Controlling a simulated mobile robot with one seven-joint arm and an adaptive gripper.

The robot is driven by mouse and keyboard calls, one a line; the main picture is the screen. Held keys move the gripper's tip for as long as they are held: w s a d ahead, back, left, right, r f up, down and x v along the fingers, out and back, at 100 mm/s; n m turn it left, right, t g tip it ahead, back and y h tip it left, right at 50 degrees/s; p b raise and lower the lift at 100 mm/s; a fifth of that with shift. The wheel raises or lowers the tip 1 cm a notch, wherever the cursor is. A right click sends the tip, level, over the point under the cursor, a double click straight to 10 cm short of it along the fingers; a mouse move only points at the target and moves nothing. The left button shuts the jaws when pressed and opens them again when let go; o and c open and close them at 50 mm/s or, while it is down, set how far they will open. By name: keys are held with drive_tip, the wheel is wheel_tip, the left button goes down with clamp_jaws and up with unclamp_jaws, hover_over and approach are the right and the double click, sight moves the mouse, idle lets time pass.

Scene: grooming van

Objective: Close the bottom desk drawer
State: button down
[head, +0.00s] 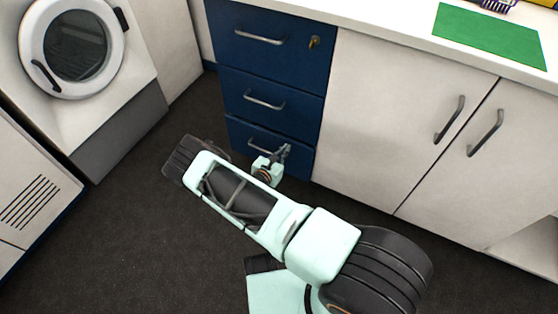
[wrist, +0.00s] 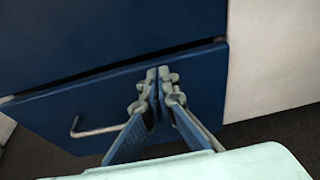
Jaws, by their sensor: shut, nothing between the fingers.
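The bottom drawer (head: 240,134) is the lowest of three blue drawers, with a grey bar handle (head: 258,146). In the wrist view the drawer front (wrist: 60,115) stands out a little, with a dark gap along its top edge. Its handle (wrist: 98,131) is left of my fingers. My gripper (head: 285,150) is shut and empty, in front of the right part of this drawer. In the wrist view the fingertips (wrist: 158,76) are together near the top edge of the front. I cannot tell whether they touch it. My arm hides some of the drawer's lower part.
The middle drawer (head: 290,107) and top drawer (head: 285,55) look shut. White cupboard doors (head: 385,105) stand to the right under the white worktop (head: 390,25). A washing machine (head: 95,95) is at the left. Dark floor (head: 110,230) is free left of my arm.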

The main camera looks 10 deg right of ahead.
sight(291, 142)
drive_tip(key=shift+w+d, duration=0.45)
drive_tip(key=shift+w, duration=0.2)
drive_tip(key=shift+w+d+b, duration=0.4)
drive_tip(key=shift+w+d, duration=0.25)
drive_tip(key=shift+w, duration=0.2)
drive_tip(key=shift+w+r, duration=0.1)
drive_tip(key=shift+w, duration=0.05)
drive_tip(key=shift+d, duration=0.1)
